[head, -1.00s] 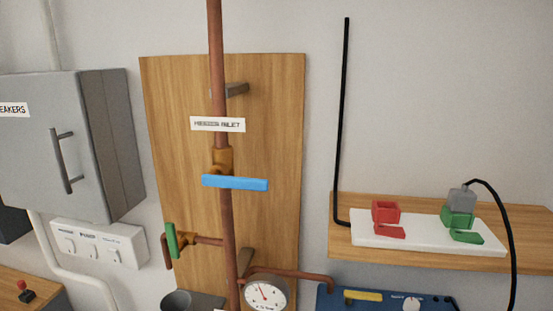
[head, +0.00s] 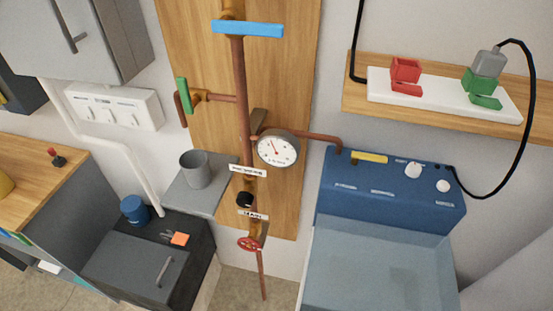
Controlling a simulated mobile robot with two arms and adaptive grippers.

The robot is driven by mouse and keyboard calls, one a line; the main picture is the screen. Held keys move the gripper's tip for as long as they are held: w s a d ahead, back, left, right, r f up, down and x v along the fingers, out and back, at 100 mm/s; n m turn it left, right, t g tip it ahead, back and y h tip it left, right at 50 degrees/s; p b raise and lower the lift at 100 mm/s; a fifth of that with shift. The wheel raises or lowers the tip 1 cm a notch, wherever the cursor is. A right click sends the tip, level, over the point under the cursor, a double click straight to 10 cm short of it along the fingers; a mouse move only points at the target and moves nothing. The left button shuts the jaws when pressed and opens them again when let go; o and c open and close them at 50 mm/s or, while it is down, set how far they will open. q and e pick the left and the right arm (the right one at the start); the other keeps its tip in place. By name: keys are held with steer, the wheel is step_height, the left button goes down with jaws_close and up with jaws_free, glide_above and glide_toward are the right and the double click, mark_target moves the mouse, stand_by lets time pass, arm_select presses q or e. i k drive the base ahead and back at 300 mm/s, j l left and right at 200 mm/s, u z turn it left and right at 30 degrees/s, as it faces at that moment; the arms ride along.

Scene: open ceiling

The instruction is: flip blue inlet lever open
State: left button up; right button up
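The blue inlet lever (head: 247,29) is near the top of the head view. It lies crosswise to the vertical copper pipe (head: 241,90), on a brass valve body (head: 230,10) mounted in front of a wooden board. Its long end points to the right. Neither of my grippers shows in the head view, and nothing touches the lever. The inlet label above it is out of the picture now.
A green lever (head: 183,96) stands upright on a side branch. A pressure gauge (head: 277,148), black knob (head: 244,200) and red wheel (head: 250,243) sit lower. A grey shelf with a cup (head: 195,169) is left; a blue machine (head: 390,188) and socket shelf (head: 440,115) are right.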

mark_target(225, 25)
steer(key=k+j+z, duration=0.2)
steer(key=j+z, duration=0.25)
steer(key=k+j+z, duration=0.2)
steer(key=z, duration=0.3)
steer(key=k+j+z, duration=0.25)
steer(key=z, duration=0.2)
steer(key=k, duration=0.05)
